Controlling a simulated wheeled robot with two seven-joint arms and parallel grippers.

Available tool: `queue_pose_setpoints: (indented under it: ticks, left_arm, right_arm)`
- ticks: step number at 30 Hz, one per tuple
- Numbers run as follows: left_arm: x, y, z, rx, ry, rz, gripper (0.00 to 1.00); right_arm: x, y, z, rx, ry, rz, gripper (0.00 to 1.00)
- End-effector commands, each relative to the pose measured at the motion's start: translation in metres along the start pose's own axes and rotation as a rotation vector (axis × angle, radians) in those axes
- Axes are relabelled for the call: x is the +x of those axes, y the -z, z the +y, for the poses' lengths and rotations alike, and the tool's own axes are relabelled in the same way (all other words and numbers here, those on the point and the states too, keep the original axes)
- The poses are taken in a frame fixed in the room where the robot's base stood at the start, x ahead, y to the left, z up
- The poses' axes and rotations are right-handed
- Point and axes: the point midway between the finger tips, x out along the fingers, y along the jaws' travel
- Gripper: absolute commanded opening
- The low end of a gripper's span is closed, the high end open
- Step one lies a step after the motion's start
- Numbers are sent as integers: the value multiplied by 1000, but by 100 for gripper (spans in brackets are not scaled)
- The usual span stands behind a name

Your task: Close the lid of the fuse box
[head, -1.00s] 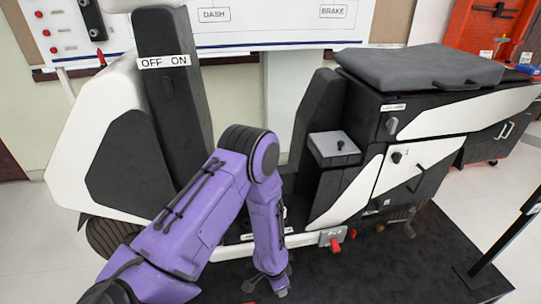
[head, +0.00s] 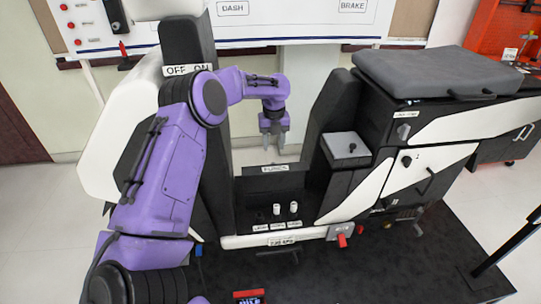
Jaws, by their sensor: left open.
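The fuse box (head: 262,215) appears to be the dark recess low in the middle of the chassis, with two white cylinders standing in it and small labels along its front. A dark upright panel (head: 250,186) with a white label at its top edge stands behind the cylinders; it looks like the raised lid, though its hinge is not clear. My left gripper (head: 274,147) hangs fingers down above and behind this panel's top edge, open and empty, apart from it in the picture. My right gripper is not in view.
A tall dark column with an OFF/ON label (head: 188,70) stands left, partly behind my left arm. A grey-topped block (head: 345,145) and a seat (head: 435,72) are at right. A red connector (head: 341,240) sticks out in front.

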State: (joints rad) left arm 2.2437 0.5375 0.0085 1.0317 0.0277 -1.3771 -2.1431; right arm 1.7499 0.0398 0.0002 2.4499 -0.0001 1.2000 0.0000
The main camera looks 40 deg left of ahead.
Motion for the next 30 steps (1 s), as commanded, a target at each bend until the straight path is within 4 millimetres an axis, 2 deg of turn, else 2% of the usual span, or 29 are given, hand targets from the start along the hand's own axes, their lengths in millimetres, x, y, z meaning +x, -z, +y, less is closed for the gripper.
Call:
queue_pose_setpoints:
  ticks: [3,9,13,20,21,25,30]
  left_arm:
    - [31,0,2,-3,-3,3,46]
    - [67,0,2,-5,-2,2,46]
    - [77,0,2,-5,-1,1,46]
    - [79,0,1,-6,0,0,46]
    - [79,0,1,-6,0,0,43]
    - [79,0,2,-6,0,0,1]
    - [78,0,1,-5,0,0,0]
  right_arm:
    - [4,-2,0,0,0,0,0]
    - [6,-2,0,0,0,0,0]
    - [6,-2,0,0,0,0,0]
    - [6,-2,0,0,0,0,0]
    - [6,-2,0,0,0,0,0]
    - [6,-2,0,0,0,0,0]
    - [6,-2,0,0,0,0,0]
